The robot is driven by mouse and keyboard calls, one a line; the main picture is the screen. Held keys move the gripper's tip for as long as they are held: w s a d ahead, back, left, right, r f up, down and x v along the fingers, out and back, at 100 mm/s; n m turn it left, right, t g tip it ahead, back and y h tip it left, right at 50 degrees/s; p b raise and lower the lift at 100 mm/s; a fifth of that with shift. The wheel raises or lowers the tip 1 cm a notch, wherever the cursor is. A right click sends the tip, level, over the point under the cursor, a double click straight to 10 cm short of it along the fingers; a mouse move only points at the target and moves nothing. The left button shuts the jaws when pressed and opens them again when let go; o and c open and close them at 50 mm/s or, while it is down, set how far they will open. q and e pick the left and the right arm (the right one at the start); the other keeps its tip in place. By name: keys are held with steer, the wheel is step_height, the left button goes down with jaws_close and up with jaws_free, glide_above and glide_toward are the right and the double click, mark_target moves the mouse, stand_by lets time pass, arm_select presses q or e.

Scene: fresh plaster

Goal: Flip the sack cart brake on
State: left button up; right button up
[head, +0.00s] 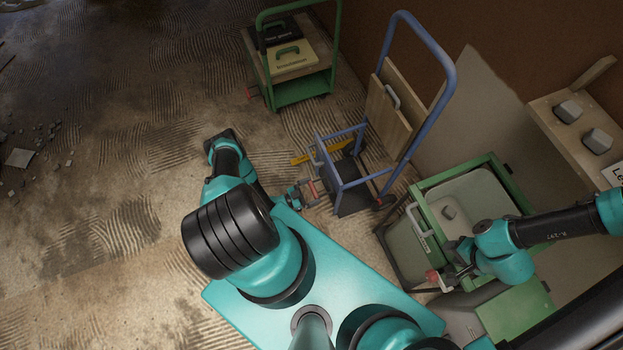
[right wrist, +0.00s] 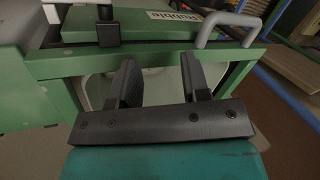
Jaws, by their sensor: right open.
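The sack cart (head: 445,85) has a tall blue tube handle, a wooden panel and a low blue frame, and stands at upper centre in the head view. A small red part (head: 313,187) shows at its near left side; I cannot tell whether it is the brake. My left gripper (head: 308,194) is low beside the cart's frame, close to that red part. Its fingers are too small to tell open from shut. My right gripper (head: 440,281) is open beside the green-framed bin (head: 432,187). In the right wrist view its two dark fingers (right wrist: 160,72) are apart with nothing held between them.
A green trolley (head: 300,92) with cases stands at the back, with a small red part (head: 250,95) at its left side. A wooden shelf (head: 552,112) with grey blocks is at the right. Rubble (head: 20,158) lies far left; the ridged floor between is mostly clear.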

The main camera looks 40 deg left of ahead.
arm_select(q)
steer(key=shift+w+r, duration=0.1)
stand_by(0.3)
steer(key=v, duration=1.7)
steer(key=shift+s+a+f, duration=0.15)
steer(key=shift+s+f, duration=0.05)
steer(key=shift+w, duration=0.1)
steer(key=w+a+r+n+g+y, duration=0.1)
steer(key=w+r+g, duration=0.1)
steer(key=w, duration=0.5)
steer(key=w+a+r+n+g+y, duration=0.1)
steer(key=w+a+r+g, duration=0.1)
steer(key=w, duration=0.5)
steer(key=w+d+r+n+g, duration=0.2)
steer(key=w+d+r+g, duration=0.15)
steer(key=w+r, duration=0.4)
steer(key=s+d+r+n+g+y, duration=0.2)
steer(key=d+r, duration=0.5)
steer(key=r, duration=0.4)
steer(key=s+d+r+n+g+y, duration=0.1)
steer(key=s+d+r+g, duration=0.3)
steer(key=r, duration=0.8)
steer(key=d+g, duration=0.2)
steer(key=d, duration=0.2)
steer(key=shift+s+d+n+y, duration=0.2)
steer(key=shift+s+n+y, duration=0.2)
